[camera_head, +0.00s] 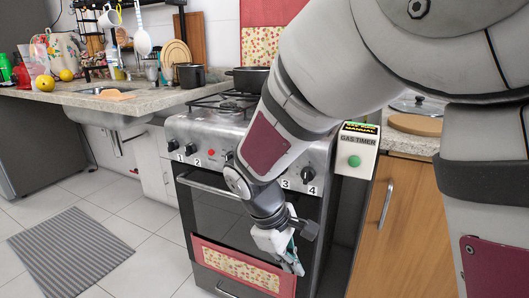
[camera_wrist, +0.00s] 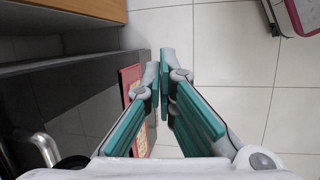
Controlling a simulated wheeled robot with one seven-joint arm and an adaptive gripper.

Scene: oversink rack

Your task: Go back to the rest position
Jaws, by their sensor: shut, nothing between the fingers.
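My gripper (camera_head: 293,262) is low in front of the stove (camera_head: 235,135), pointing down, near the right side of the oven door. In the wrist view my gripper (camera_wrist: 161,70) shows teal finger pads with the tips close together and nothing between them. White floor tiles lie below it. The red patterned towel (camera_head: 235,268) hangs on the oven front to the left of the gripper; its edge also shows in the wrist view (camera_wrist: 130,82). My arm covers part of the stove's front and right side.
The gas timer box (camera_head: 355,160) stands right of the stove, beside a wooden cabinet (camera_head: 400,215). The sink counter (camera_head: 60,95) holds lemons, bottles and a rack with hanging mugs. A black pot (camera_head: 250,79) is on the stove. A grey striped mat (camera_head: 70,255) lies on the open floor at left.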

